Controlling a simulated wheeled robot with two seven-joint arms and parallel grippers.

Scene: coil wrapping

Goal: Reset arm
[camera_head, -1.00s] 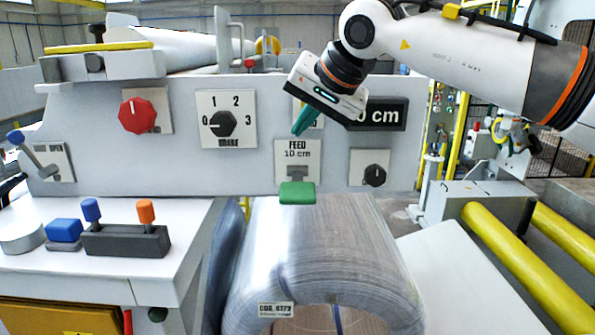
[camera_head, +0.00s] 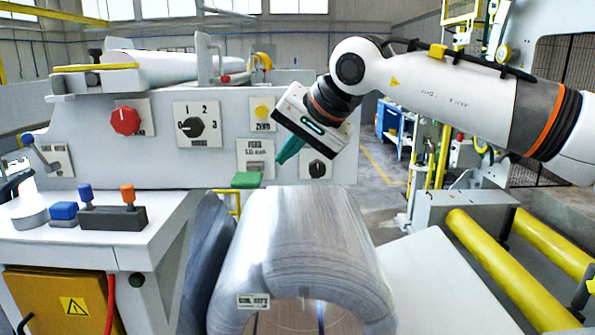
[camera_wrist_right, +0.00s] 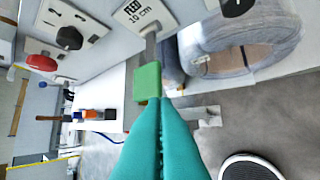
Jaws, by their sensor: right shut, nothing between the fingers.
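My right gripper (camera_head: 288,148) has its teal fingers closed together and empty, pointing down and left in front of the grey control panel (camera_head: 95,165). It is up and right of the green paddle (camera_head: 247,180) of the FEED lever. In the right wrist view, the shut fingertips (camera_wrist_right: 158,100) overlap the lower edge of the green paddle (camera_wrist_right: 147,82); the head view shows them apart. The wrapped coil (camera_head: 300,235), with a label on its front, stands below the gripper. My left gripper is not in view.
The panel carries a red knob (camera_head: 125,120), a black dial (camera_head: 192,127), a yellow ZERO button (camera_head: 262,112) and a small knob (camera_head: 317,168). A white console (camera_head: 90,245) stands left, with blue and orange levers. Yellow rollers (camera_head: 510,270) lie right.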

